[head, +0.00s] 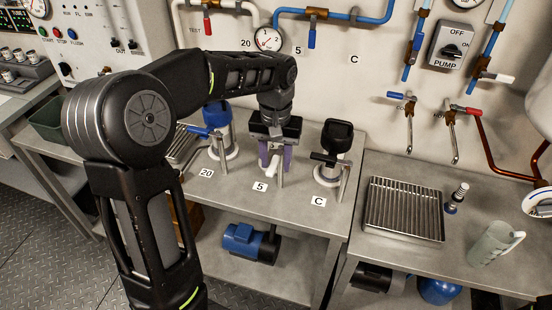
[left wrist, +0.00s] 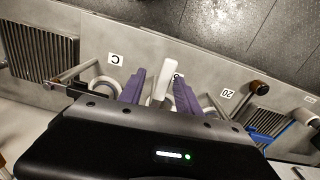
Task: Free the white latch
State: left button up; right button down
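The white latch (head: 270,177) is at the middle station of the bench, behind the "5" label. In the left wrist view the white latch (left wrist: 160,84) shows as a pale bar pointing towards the "5" label. My left gripper (head: 274,160) is over this station, pointing down, with purple fingers. In the left wrist view the fingers of my left gripper (left wrist: 159,82) stand apart on either side of the latch, with small gaps visible. The rest of the middle station is mostly hidden by the gripper. My right gripper is not in view.
A blue-topped station (head: 220,130) with a blue lever stands left, by the "20" label. A black-topped station (head: 334,150) with a black lever stands close on the right, by the "C" label. A drip tray (head: 404,209) and a clear jug (head: 494,243) are on the right bench.

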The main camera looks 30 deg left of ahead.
pick_arm(q)
jog(key=shift+r, duration=0.1)
notch_tip(320, 180, up, 8)
jog(key=shift+f+b, duration=0.2)
jog(key=shift+b, duration=0.1)
dwell(0.6)
